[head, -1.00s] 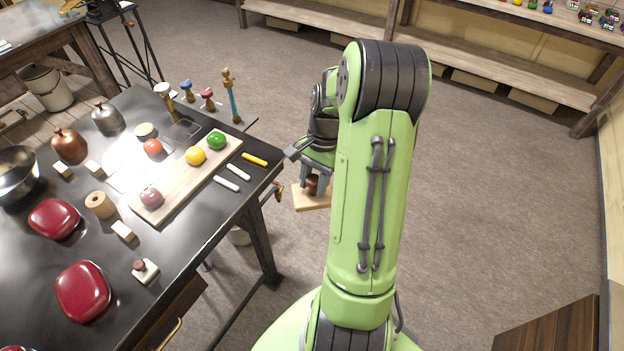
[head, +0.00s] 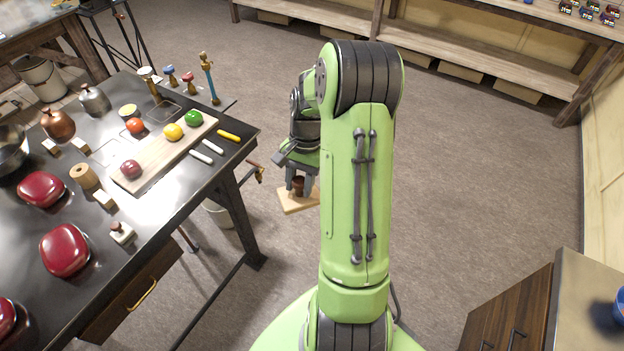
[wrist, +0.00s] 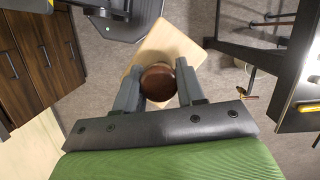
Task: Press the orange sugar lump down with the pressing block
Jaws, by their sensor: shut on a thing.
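My gripper (head: 299,180) is shut on the dark brown round knob of a flat pale wooden pressing block (head: 291,203). In the wrist view the knob (wrist: 158,82) sits between the two fingers, with the block's board (wrist: 170,45) beyond it. The block hangs over open floor, to the right of the dark table and apart from it. I cannot pick out an orange sugar lump for sure. A small orange-red round thing (head: 135,126) lies on the table, left of a wooden board.
The dark table (head: 160,215) at left carries a cutting board (head: 150,155) with round fruit-like things, red lidded dishes (head: 65,250) and small blocks. A wooden cabinet (head: 512,315) with a blue thing (head: 618,307) on top stands at lower right. Floor (head: 480,180) between is clear.

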